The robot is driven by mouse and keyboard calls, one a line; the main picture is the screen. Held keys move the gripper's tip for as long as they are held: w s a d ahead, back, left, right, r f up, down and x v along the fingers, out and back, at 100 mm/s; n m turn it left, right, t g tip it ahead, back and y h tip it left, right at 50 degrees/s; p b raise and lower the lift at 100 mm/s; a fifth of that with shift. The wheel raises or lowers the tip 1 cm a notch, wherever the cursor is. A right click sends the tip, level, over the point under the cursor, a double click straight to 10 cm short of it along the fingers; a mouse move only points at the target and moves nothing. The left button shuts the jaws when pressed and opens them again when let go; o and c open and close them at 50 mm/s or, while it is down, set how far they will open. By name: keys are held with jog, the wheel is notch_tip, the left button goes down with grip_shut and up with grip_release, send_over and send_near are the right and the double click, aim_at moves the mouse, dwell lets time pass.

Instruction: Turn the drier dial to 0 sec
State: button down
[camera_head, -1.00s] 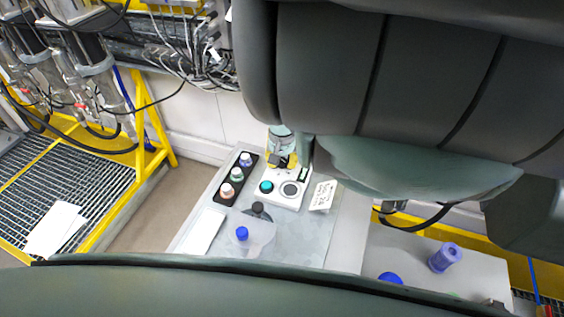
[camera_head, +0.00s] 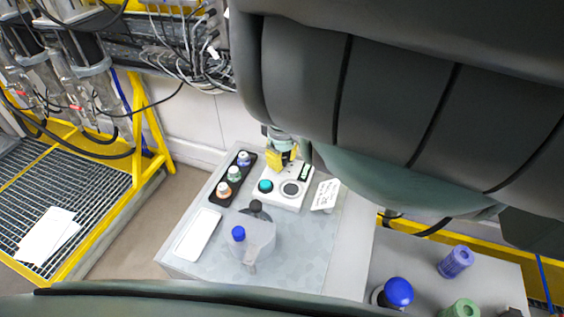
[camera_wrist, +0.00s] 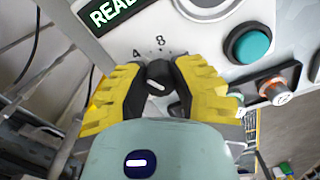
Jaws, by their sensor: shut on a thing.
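The drier (camera_head: 269,201) is a white device on the grey table, with a teal button, a round dark-centred part and a small display. In the wrist view its panel (camera_wrist: 265,15) shows the teal button (camera_wrist: 249,44) and part of a display reading "REA" (camera_wrist: 108,12). My gripper (camera_wrist: 158,88) has yellow-black fingers shut on the black dial (camera_wrist: 158,74). The marks "4" and "8" show above the dial; a white line on it points at neither clearly. Other marks are hidden by the fingers. In the head view my gripper (camera_head: 281,152) is at the device's far edge.
A black tray (camera_head: 213,198) with several capped bottles stands left of the device. A paper sign (camera_head: 325,195) stands right. Blue and purple items stand on the right-hand table.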

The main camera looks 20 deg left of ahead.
jog(key=n+b, duration=0.1)
jog(key=n, duration=0.5)
jog(key=shift+f, duration=0.1)
jog(key=n+b, duration=0.1)
jog(key=n, duration=0.5)
jog(key=shift+n+b, duration=0.3)
dwell(0.3)
jog(key=c, duration=0.7)
grip_release()
jog(key=shift+c, duration=0.2)
